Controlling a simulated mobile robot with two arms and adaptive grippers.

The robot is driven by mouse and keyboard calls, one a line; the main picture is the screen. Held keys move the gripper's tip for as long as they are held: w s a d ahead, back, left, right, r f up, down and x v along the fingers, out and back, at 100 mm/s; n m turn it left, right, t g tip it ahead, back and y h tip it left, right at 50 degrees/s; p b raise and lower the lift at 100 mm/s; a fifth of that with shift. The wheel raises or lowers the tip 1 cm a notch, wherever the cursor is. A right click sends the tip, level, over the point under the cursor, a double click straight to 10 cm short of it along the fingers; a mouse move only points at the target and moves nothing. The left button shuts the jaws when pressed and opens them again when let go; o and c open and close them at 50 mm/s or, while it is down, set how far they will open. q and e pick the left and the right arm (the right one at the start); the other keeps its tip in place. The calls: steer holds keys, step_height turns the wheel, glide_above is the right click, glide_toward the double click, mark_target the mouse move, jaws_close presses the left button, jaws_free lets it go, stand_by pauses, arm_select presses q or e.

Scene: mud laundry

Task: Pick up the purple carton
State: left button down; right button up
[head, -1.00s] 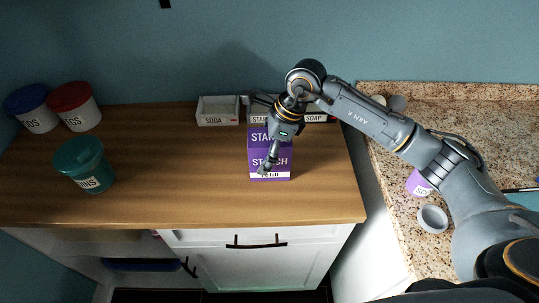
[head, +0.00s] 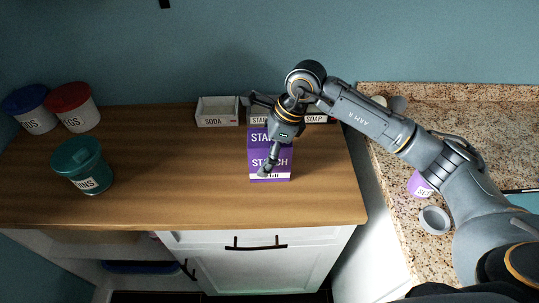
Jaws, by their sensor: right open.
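The purple carton (head: 284,160), with white starch lettering and a white band low on its front, stands upright on the wooden counter. My right gripper (head: 264,172) reaches down over it from above and covers part of its front and top. The jaws are open. A finger shows in front of the carton's lower left face; the other finger is hard to make out. I cannot tell whether the finger touches the carton. My left gripper is not in view.
White bins labelled soda (head: 217,112) and soap (head: 316,115) stand behind the carton, with another between them partly hidden. A teal canister (head: 82,167), a red-lidded canister (head: 73,107) and a blue-lidded one (head: 31,110) stand left. The wooden counter (head: 175,175) between is clear.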

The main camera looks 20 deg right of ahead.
steer(key=shift+s, duration=0.1)
steer(key=c, duration=1.5)
